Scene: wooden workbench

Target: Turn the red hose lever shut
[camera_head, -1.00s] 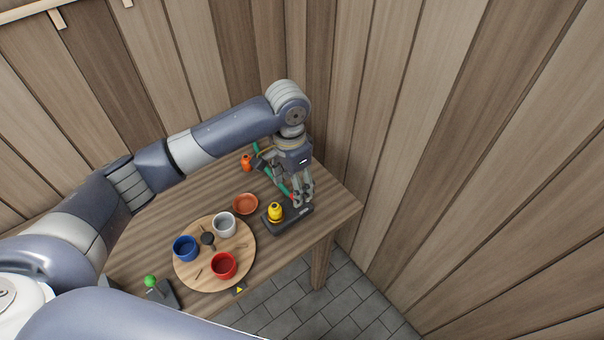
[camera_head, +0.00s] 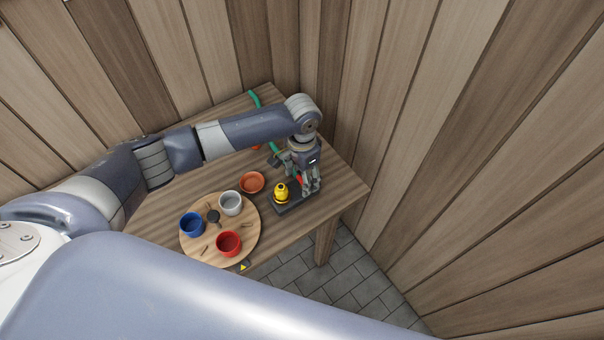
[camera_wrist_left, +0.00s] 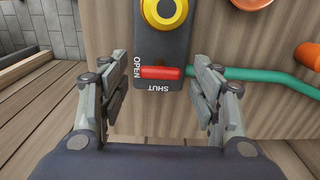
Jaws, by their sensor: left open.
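The red lever (camera_wrist_left: 161,72) lies on a dark base plate (camera_wrist_left: 147,101) in the left wrist view, beside the words OPEN and SHUT. It lies crosswise in that view, in line with the green hose (camera_wrist_left: 270,78) that leaves to the right. In the head view a bit of the red lever (camera_head: 299,181) shows by the fingers. My left gripper (camera_wrist_left: 158,92) is open, with one finger on each side of the lever and apart from it. It also shows in the head view (camera_head: 308,190) over the base plate. My right gripper is not in view.
A yellow knob (camera_head: 281,193) sits on the same base. A terracotta dish (camera_head: 252,182) is near it. A round wooden board (camera_head: 245,244) holds white (camera_head: 231,203), blue (camera_head: 191,224) and red (camera_head: 229,243) cups. Plank walls stand behind and right of the table.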

